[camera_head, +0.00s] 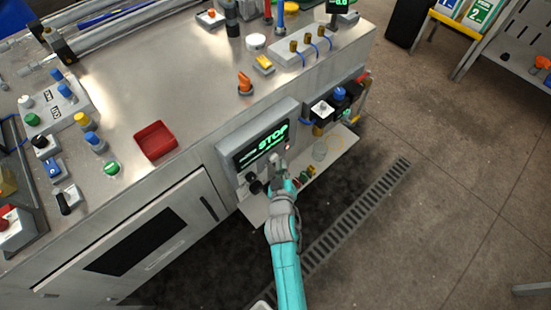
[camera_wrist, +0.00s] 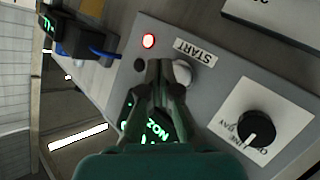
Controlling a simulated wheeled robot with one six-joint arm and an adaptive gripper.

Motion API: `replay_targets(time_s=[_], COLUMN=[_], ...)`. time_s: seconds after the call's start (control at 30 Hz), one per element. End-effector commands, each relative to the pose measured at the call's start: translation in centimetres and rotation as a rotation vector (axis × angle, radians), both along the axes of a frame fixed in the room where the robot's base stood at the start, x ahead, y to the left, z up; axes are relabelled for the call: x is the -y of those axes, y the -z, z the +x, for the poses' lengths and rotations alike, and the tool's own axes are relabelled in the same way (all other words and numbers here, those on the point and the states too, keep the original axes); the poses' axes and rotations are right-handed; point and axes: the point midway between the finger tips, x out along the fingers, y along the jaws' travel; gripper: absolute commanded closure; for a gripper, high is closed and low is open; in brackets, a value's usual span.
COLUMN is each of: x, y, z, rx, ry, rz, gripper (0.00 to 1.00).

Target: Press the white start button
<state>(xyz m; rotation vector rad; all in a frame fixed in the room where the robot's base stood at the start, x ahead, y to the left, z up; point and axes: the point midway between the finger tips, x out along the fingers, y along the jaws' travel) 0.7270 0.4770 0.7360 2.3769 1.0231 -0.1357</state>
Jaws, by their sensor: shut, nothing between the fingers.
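The white start button (camera_wrist: 182,73) shows in the wrist view on a grey control panel (camera_wrist: 217,86), below a START label (camera_wrist: 196,52). My gripper (camera_wrist: 160,64) is shut and empty. Its fingertips are in front of the panel, just left of the button, and cover part of its left side. I cannot tell whether they touch the button or the panel.
A red lamp (camera_wrist: 149,40) is lit left of the START label, with a dark round part (camera_wrist: 139,65) below it. A black selector knob (camera_wrist: 257,128) is at the right. A small ledge (camera_head: 338,145) projects below the panel. Open floor (camera_head: 440,215) lies at the right.

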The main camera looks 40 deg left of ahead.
Motion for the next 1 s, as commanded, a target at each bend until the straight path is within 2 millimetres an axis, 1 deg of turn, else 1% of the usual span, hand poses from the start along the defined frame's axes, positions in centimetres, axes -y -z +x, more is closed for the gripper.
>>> replay_targets(time_s=[0.67,1.0], x=[-0.02,-0.85], y=[0.0,-0.04], z=[0.0,0.09], rx=[0.0,0.0], ry=[0.0,0.0], rz=[0.0,0.0], gripper=[1.0,1.0])
